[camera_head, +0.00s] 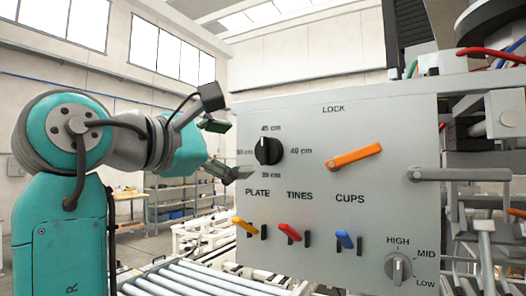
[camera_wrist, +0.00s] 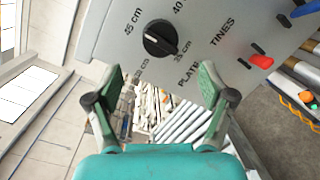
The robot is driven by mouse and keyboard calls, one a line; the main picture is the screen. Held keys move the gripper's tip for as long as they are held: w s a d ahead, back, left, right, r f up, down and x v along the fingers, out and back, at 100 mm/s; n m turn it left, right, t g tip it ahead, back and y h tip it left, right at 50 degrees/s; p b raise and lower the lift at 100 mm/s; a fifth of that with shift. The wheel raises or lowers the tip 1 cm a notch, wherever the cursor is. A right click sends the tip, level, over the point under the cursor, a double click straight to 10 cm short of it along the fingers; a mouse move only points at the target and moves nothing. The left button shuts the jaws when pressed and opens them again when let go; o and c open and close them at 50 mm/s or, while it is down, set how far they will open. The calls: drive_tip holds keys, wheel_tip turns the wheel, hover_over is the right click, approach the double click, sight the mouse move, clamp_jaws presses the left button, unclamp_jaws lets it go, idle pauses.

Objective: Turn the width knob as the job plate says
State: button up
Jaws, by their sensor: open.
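The width knob (camera_head: 268,151) is black and round, on a grey panel (camera_head: 330,230). Its white mark points up towards the 45 cm label; 40 cm is at the right, and the bottom and left labels are hard to read. The knob also shows at the top of the wrist view (camera_wrist: 160,38). My gripper (camera_head: 227,150) is open and empty at the panel's left edge, left of the knob and apart from it. In the wrist view my gripper (camera_wrist: 161,82) has its fingers spread below the knob. I make out no job plate in either view.
An orange lever (camera_head: 354,157) labelled LOCK is right of the knob. Yellow (camera_head: 246,227), red (camera_head: 289,231) and blue (camera_head: 345,239) switches sit below. A grey HIGH/MID/LOW knob (camera_head: 398,267) is at lower right. A roller conveyor (camera_head: 180,283) runs low at the left.

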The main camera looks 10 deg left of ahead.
sight(260, 150)
drive_tip(key=x, duration=0.8)
drive_tip(key=shift+w, duration=0.1)
drive_tip(key=shift+c, duration=0.2)
drive_tip(key=c, duration=1.1)
